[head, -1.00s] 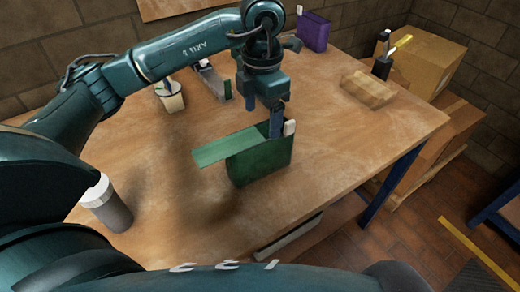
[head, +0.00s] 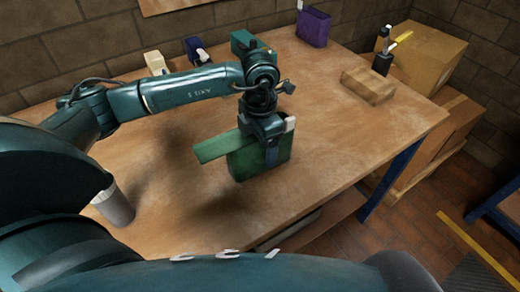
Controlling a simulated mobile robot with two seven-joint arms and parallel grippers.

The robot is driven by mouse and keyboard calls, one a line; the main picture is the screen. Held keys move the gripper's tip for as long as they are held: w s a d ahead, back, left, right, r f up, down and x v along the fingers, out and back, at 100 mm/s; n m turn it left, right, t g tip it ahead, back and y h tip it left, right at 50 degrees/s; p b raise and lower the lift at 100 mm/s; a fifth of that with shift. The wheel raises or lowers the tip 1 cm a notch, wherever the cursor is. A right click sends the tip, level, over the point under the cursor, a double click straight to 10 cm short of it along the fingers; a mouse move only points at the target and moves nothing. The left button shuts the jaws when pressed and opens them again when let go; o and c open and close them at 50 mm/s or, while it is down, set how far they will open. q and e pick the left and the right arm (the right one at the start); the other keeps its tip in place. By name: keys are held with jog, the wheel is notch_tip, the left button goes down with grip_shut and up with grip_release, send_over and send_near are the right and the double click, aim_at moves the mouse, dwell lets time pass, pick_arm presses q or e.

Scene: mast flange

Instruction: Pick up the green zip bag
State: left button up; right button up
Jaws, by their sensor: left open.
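The green zip bag (head: 250,166) stands upright on the wooden table (head: 330,140), with a flat green flap sticking out to its left and a white tab at its upper right. My left gripper (head: 270,152) is directly over the bag, pointing down. One blue finger lies in front of the bag's near face, toward its right end. The other finger is hidden, so I cannot tell whether the fingers touch the bag. The jaws are open. My right gripper is not in view.
A grey cup (head: 115,206) stands at the left front. A tan packet (head: 368,86) and a black tool holder (head: 382,66) are at the right.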

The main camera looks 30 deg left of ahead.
pick_arm(q)
jog(key=shift+c, duration=0.2)
jog(key=c, duration=1.1)
jog(key=shift+r, duration=0.1)
